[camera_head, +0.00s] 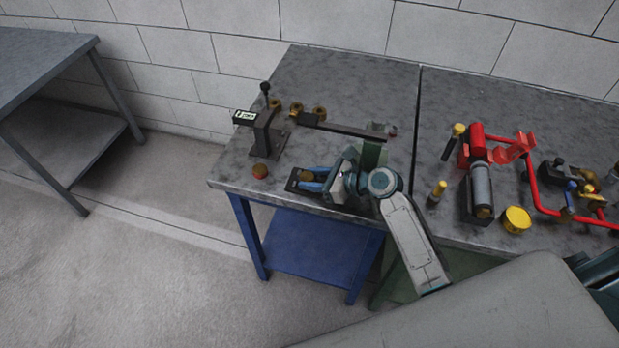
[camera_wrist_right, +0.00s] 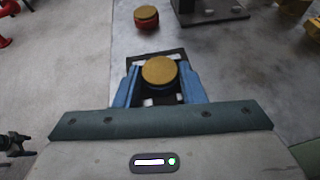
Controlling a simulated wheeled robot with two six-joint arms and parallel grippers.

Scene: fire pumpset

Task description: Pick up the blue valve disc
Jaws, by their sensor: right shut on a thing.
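The blue valve disc (camera_wrist_right: 160,71) shows its round brass-coloured top in the right wrist view, with a little blue at its edge. It sits between the two blue fingers of my right gripper (camera_wrist_right: 159,80), which is shut on it. In the head view my right gripper (camera_head: 314,179) is low over the front left part of the bench, around the disc (camera_head: 305,175). A dark holder with white marks (camera_wrist_right: 148,102) lies beneath the disc. I cannot tell whether the disc touches it. My left gripper is not in view.
A second disc with a red side (camera_head: 260,171) stands on the bench (camera_head: 340,75) to the left. A grey stand with a small sign (camera_head: 264,135) and several brass fittings (camera_head: 297,109) are behind. A red pump assembly (camera_head: 478,150) and yellow cap (camera_head: 516,219) are on the right.

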